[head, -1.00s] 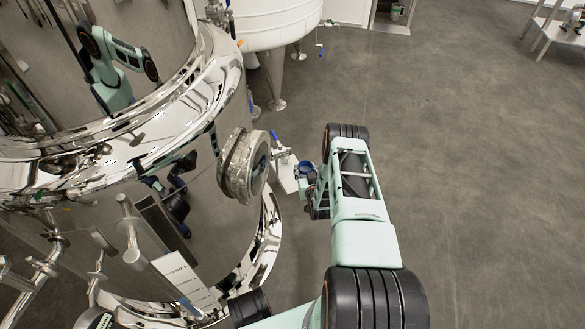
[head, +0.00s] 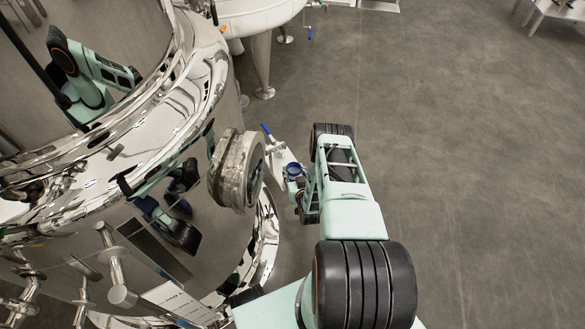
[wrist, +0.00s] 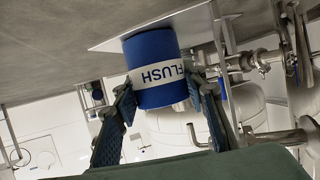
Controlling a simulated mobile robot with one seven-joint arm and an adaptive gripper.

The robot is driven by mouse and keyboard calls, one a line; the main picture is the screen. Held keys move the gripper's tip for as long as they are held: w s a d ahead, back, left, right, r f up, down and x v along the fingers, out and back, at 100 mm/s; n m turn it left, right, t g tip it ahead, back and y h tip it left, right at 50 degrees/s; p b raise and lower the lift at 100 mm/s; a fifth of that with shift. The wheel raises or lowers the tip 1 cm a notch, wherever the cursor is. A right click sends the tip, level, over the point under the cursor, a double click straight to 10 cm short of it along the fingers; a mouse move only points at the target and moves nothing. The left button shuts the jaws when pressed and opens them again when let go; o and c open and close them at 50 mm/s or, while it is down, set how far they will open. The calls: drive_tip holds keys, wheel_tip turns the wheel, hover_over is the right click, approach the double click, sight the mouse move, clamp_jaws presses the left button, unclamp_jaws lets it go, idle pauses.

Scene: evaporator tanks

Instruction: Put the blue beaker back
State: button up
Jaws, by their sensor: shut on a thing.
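The blue beaker (wrist: 152,50) has a white band marked "FLUSH". It sits between the two fingers of my gripper (wrist: 160,90), which are shut on it. In the head view the beaker (head: 293,170) shows as a small blue round rim at the end of my arm, and my gripper (head: 302,192) is mostly hidden by my wrist. A pale flat plate (head: 279,156) lies beside the beaker, next to the steel tank. In the wrist view the plate (wrist: 112,42) is at the beaker's far end; I cannot tell whether they touch.
The large polished steel tank (head: 150,130) fills the left, with a round port (head: 236,170) sticking out close to my gripper. A blue-handled valve (head: 267,130) is near the plate. A white tank (head: 255,15) stands behind. The floor (head: 470,150) to the right is clear.

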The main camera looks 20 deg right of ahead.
drive_tip(key=shift+f, duration=0.1)
drive_tip(key=o, duration=1.3)
drive_tip(key=shift+c, duration=0.2)
drive_tip(key=shift+s+r, duration=0.15)
drive_tip(key=shift+r, duration=0.1)
